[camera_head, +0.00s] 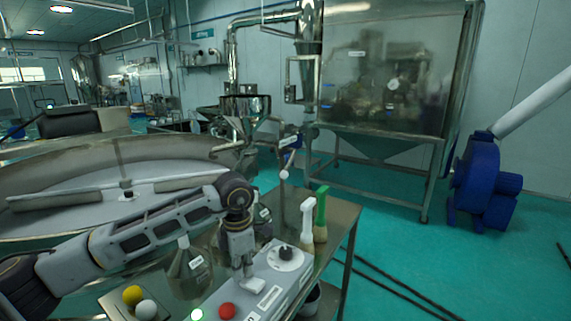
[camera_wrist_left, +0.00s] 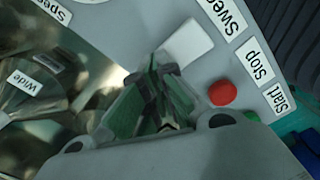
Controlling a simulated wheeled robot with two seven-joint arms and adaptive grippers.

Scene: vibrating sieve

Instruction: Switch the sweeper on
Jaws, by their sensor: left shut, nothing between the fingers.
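A grey control box (camera_head: 268,272) sits on the metal table. It carries a black knob (camera_head: 286,252), a red button (camera_head: 227,311) and a green button (camera_head: 197,314). A white switch (camera_head: 254,287) on the box lies just below my left gripper (camera_head: 243,281). In the left wrist view the white switch (camera_wrist_left: 187,44) is beside a partly cut-off label starting "Swe" (camera_wrist_left: 226,14). My left gripper (camera_wrist_left: 166,72) is shut and empty, its fingertips close to the switch's edge; I cannot tell whether they touch. The red button (camera_wrist_left: 222,92) is beside "Stop". My right gripper is not in view.
A white-handled brush (camera_head: 307,220) and a green-handled brush (camera_head: 321,212) stand behind the box. A metal funnel (camera_head: 188,270) and yellow (camera_head: 132,294) and white balls (camera_head: 146,309) are to its left. The large round sieve (camera_head: 75,205) fills the left.

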